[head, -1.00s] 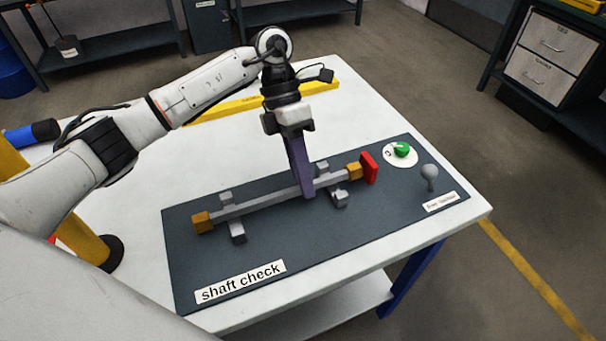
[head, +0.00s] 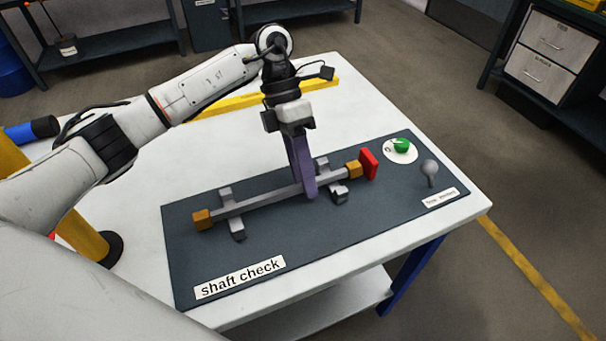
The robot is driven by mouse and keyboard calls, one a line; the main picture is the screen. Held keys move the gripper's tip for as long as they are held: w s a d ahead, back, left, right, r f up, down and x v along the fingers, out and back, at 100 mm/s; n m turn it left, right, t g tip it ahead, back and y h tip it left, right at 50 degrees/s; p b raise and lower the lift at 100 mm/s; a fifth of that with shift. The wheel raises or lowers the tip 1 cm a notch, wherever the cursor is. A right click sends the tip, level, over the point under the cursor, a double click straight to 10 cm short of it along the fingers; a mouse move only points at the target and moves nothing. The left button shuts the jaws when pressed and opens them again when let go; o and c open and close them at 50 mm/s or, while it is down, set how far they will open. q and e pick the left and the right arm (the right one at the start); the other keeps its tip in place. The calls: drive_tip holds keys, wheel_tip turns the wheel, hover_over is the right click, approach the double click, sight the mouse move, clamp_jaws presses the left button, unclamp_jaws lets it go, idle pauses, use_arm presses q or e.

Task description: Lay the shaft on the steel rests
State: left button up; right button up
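The shaft (head: 260,202) is a grey bar with an orange block at each end. It lies across the dark mat and passes over the two grey steel rests, the left one (head: 237,228) and the right one (head: 339,192). It appears to sit between their raised ends. My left gripper (head: 309,190) points down with its purple fingers around the shaft, just left of the right rest. The fingers look slightly apart, one on the near side and one mostly hidden behind. My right gripper is not in view.
A red block (head: 369,164) stands at the shaft's right end. A green knob (head: 401,146) on a white disc and a grey ball-topped lever (head: 430,172) are further right. A yellow bar (head: 225,107) lies behind.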

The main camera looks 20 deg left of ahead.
use_arm(q)
drive_tip(key=shift+a+f, duration=0.25)
drive_tip(key=shift+f, duration=0.05)
drive_tip(key=v, duration=1)
drive_tip(key=shift+d+r, duration=0.15)
drive_tip(key=shift+r, duration=0.25)
drive_tip(key=shift+w, duration=0.1)
